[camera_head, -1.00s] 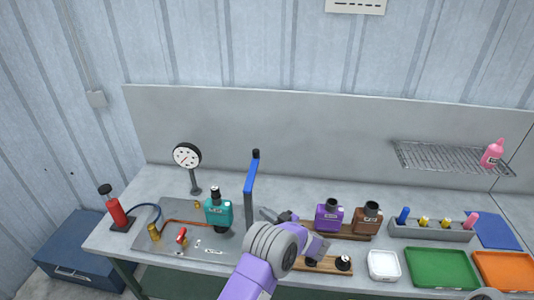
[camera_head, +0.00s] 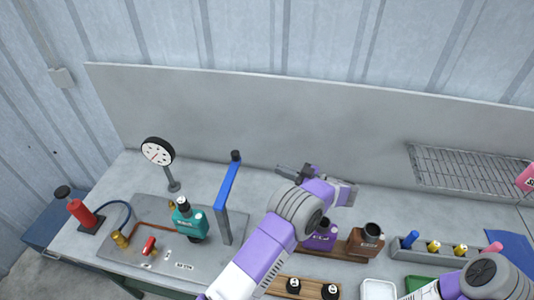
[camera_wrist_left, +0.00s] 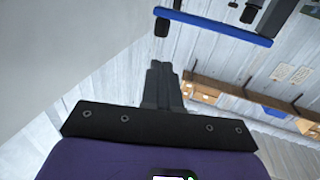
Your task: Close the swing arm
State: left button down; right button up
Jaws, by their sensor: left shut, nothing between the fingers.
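The swing arm (camera_head: 228,186) is a blue bar on a grey upright post (camera_head: 225,225), with a black knob (camera_head: 236,156) at its far end. It points toward the back panel, beside the teal muffler. The blue bar also shows at the top of the left wrist view (camera_wrist_left: 215,27). My left gripper (camera_head: 285,169) is shut and empty, a little right of the knob and apart from it, with its fingers pointing left. Its closed fingers show in the left wrist view (camera_wrist_left: 160,72). My right arm enters at the bottom right; its gripper is out of view.
A teal muffler (camera_head: 188,219) stands on the metal plate (camera_head: 205,263) left of the post. A gauge (camera_head: 158,152) stands behind. Purple (camera_head: 320,237) and brown (camera_head: 366,240) mufflers are right of my left arm. The bench behind the blue bar is clear.

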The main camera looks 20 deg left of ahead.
pick_arm(q)
jog(key=a+p, duration=0.3)
jog(key=a, duration=1)
jog(key=shift+a, duration=0.3)
